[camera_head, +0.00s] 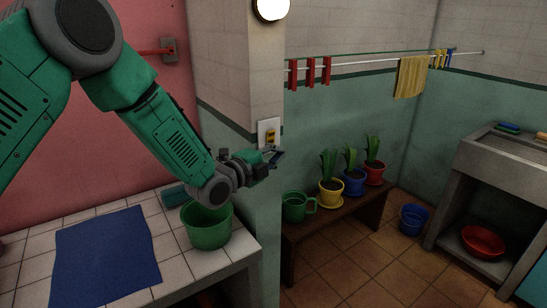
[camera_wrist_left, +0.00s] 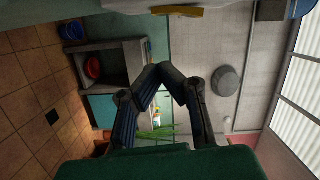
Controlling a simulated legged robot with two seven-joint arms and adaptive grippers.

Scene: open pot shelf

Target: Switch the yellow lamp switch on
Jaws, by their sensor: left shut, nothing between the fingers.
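The yellow lamp switch (camera_head: 270,136) sits on a white plate on the narrow face of the tiled pillar. My left gripper (camera_head: 277,157) is just below the switch in the head view, close to the pillar; whether it touches the switch I cannot tell. In the left wrist view its fingers (camera_wrist_left: 160,68) meet at the tips with nothing between them. A round lamp (camera_head: 271,8) at the top of the pillar looks bright white. My right gripper is not in view.
A green pot (camera_head: 207,226) and blue cloth (camera_head: 105,257) are on the tiled counter below my left arm. A rail (camera_head: 350,65) with red pegs and a yellow towel (camera_head: 411,77) runs behind.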

